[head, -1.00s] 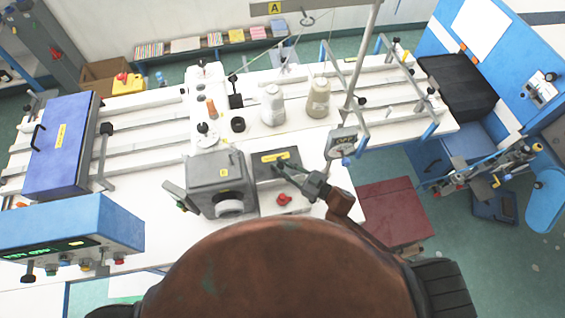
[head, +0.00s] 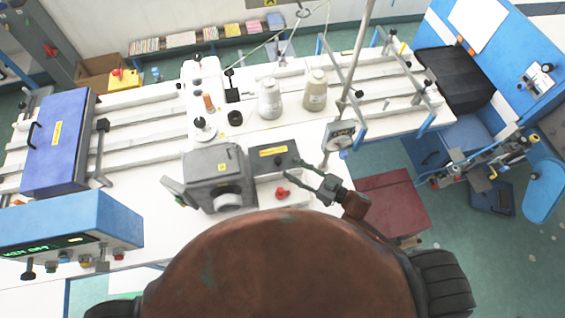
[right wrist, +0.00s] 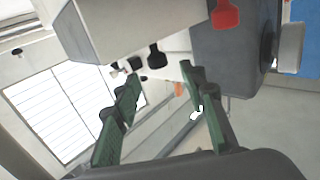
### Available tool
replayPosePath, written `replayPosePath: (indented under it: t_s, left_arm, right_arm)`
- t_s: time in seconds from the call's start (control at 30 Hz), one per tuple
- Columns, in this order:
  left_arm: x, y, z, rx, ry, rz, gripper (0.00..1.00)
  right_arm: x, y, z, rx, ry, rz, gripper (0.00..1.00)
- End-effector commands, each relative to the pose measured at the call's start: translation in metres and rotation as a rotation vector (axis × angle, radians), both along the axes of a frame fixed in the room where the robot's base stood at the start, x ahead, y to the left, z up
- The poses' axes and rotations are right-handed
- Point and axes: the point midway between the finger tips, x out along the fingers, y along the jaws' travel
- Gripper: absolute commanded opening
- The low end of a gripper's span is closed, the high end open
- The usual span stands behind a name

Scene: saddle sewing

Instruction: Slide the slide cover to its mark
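A dark grey slide cover (head: 262,162) with a yellow label and a small black knob lies beside the grey machine head (head: 213,172), on its right. A white recess with a red knob (head: 282,193) is in front of the cover. I cannot make out a mark. My right gripper (head: 303,175) is open, just right of the cover and apart from its knob. In the right wrist view its green-padded fingers (right wrist: 160,76) are spread with nothing held between them. My left gripper is not in view.
Two thread cones (head: 315,93) stand behind the cover. A metal post with a small box (head: 339,135) rises to the right of the gripper. A blue box (head: 58,150) sits at the left on white rails. A dark red surface (head: 390,205) is lower right.

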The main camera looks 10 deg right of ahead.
Motion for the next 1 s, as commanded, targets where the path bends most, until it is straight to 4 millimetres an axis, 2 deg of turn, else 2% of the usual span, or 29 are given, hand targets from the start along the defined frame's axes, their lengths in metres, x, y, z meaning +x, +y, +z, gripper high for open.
replayPosePath:
  t_s: [0.1, 0.33, 1.0]
  left_arm:
    - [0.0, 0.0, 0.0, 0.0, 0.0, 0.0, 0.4]
    - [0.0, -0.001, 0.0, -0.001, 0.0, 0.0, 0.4]
    - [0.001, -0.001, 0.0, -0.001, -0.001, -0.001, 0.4]
  right_arm:
    - [-0.016, -0.018, -0.001, -0.002, 0.002, 0.0, 0.39]
    - [-0.031, -0.036, 0.0, 0.0, 0.0, 0.001, 0.39]
    - [-0.033, -0.039, 0.0, 0.001, -0.001, 0.0, 0.39]
